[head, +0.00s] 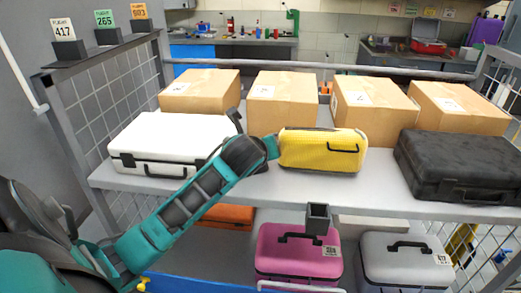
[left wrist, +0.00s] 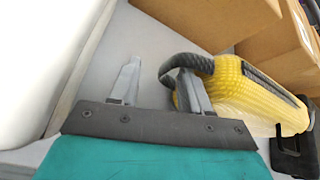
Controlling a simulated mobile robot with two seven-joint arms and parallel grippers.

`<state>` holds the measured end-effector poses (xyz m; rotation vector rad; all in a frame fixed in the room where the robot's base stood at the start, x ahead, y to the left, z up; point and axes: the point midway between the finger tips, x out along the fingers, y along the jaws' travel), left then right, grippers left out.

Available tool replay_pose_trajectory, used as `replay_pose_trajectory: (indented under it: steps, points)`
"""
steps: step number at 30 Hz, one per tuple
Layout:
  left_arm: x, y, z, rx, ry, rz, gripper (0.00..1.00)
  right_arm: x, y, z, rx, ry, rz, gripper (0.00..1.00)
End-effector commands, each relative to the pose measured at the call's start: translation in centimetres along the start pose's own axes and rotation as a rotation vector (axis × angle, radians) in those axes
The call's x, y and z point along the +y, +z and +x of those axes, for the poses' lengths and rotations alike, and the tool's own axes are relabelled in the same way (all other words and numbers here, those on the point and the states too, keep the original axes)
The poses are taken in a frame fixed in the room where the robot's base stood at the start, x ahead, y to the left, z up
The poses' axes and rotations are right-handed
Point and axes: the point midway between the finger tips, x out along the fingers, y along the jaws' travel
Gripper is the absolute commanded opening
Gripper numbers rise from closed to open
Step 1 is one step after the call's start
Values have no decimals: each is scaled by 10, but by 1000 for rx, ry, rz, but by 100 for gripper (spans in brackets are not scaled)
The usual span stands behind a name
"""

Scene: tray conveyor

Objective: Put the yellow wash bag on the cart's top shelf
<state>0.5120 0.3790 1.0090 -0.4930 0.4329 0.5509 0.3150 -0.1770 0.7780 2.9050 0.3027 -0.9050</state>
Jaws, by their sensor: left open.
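The yellow wash bag (head: 322,149) lies on the cart's top shelf (head: 300,190) in the head view, between the white case and the black case. Its textured yellow side (left wrist: 245,98) fills the right of the left wrist view, with a dark loop handle at its near end. My left gripper (head: 272,147) is at the bag's left end. In the left wrist view my left gripper (left wrist: 162,85) is open, with bare shelf between its fingers. The right finger is beside the loop; whether they touch I cannot tell. My right gripper is not in view.
A white case (head: 165,140) is left of my gripper, and a black case (head: 465,165) is right of the bag. Several cardboard boxes (head: 285,103) line the back. A pink case (head: 298,250) and a grey case (head: 405,262) sit below. The shelf's front strip is clear.

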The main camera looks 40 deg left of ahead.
Motion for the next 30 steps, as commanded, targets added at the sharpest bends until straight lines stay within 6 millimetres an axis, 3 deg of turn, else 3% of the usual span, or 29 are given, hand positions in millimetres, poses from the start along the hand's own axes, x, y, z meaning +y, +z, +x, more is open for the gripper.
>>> replay_pose_trajectory:
  steps: [5,19,24,30]
  points:
    - [-2,3,-16,-3,-6,0,48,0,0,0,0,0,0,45]
    - [-2,3,-103,-3,-4,1,48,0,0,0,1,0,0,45]
    - [-1,2,-118,-2,-2,-1,48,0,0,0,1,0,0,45]
    - [-1,2,-122,-1,0,-1,48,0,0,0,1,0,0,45]
